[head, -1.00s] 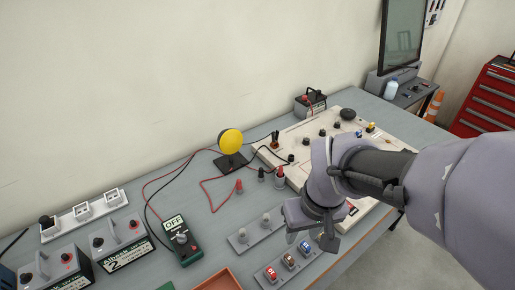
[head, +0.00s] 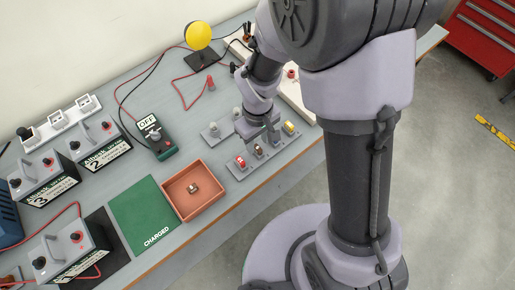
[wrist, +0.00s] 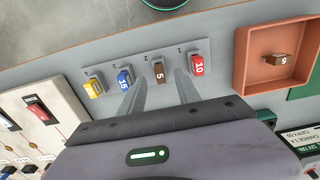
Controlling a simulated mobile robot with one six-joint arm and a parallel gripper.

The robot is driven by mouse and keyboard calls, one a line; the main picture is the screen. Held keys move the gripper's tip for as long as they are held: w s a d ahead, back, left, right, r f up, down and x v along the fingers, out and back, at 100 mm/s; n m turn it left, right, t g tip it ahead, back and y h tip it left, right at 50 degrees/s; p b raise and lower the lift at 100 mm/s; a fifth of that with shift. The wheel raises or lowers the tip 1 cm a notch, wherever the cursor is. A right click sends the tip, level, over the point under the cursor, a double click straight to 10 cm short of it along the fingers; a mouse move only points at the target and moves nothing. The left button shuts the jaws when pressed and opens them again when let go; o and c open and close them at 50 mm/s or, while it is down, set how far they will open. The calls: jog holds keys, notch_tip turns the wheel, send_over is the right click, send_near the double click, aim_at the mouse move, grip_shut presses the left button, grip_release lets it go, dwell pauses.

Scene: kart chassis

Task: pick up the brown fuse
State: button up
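A brown fuse marked 5 (wrist: 159,72) stands in a grey fuse rack (wrist: 126,67) between a blue fuse (wrist: 125,79) and a red fuse (wrist: 196,65). In the head view the brown fuse (head: 258,149) shows just below my gripper (head: 263,133). In the wrist view my gripper (wrist: 161,82) is open and empty, with one finger on each side of the brown fuse in the picture; I cannot tell its height above it. A second brown fuse (wrist: 279,60) lies in an orange-red tray (wrist: 244,67); it also shows in the head view (head: 193,188).
A yellow fuse (head: 289,128) stands at the rack's far end. A second grey rack (head: 214,133) with grey pieces is behind. The table's front edge is close by.

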notch_tip(320, 180, down, 3)
jog(key=shift+r, duration=0.35)
jog(key=shift+c, duration=0.9)
grip_shut()
notch_tip(320, 180, up, 4)
jog(key=shift+f+p, duration=0.1)
jog(key=shift+p, duration=0.7)
jog(key=s+a+b, duration=0.2)
jog(key=s+b, duration=0.2)
jog(key=s, duration=0.3)
jog(key=s+a+r+b, duration=0.1)
jog(key=s+a+b, duration=0.2)
jog(key=s, duration=0.5)
jog(key=shift+b, duration=0.8)
